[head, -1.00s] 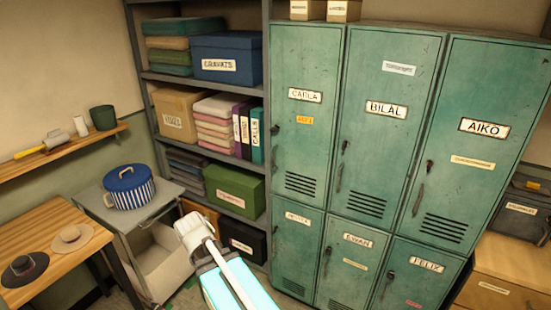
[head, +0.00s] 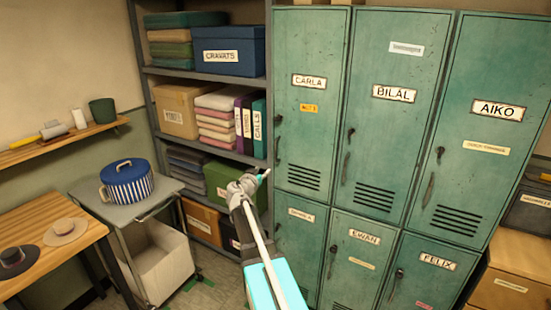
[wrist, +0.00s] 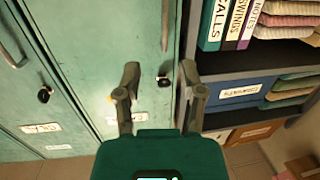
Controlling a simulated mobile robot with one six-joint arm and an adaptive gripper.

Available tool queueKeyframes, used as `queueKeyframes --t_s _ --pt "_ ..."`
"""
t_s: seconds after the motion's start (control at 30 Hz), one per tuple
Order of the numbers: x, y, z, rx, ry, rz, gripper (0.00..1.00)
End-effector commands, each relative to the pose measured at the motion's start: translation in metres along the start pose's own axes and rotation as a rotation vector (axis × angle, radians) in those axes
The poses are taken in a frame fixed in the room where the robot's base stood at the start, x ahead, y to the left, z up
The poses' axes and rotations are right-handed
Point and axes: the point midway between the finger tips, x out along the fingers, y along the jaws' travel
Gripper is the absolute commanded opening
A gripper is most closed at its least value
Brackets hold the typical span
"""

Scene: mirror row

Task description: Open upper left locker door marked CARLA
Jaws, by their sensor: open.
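The teal CARLA door (head: 312,135) is the upper left locker door and looks shut. Its dark handle (head: 278,152) hangs at its left edge below a small black knob. In the wrist view, which is upside down, the handle (wrist: 165,25) is at the top and the black knob (wrist: 163,82) appears between the fingers. My gripper (head: 254,180) is open and empty, left of the CARLA handle and slightly below it in the head view. It also shows in the wrist view (wrist: 159,72). No contact with the handle shows; the exact gap is unclear.
The BILAL door (head: 385,130) adjoins on the right, with lower lockers beneath. A shelf unit (head: 205,76) with boxes, binders and folded cloth stands directly left. A trolley (head: 125,207) with a blue striped pot and a wooden table (head: 55,255) are farther left.

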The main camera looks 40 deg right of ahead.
Motion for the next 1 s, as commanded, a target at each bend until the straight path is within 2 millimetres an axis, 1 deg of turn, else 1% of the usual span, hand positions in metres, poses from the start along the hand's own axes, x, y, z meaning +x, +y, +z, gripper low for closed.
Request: queueKeyframes --t_s 0.03,0.2,0.73,0.87,1.0 --pt "0.011 0.0 0.0 0.009 0.029 -0.01 0.51" --pt "0.025 -0.001 -0.007 0.03 0.086 -0.042 0.51" --pt "0.029 -0.001 -0.01 0.033 0.097 -0.048 0.51" --pt "0.035 -0.002 -0.01 0.033 0.096 -0.047 0.51" --pt "0.048 -0.003 -0.011 0.033 0.096 -0.048 0.51"
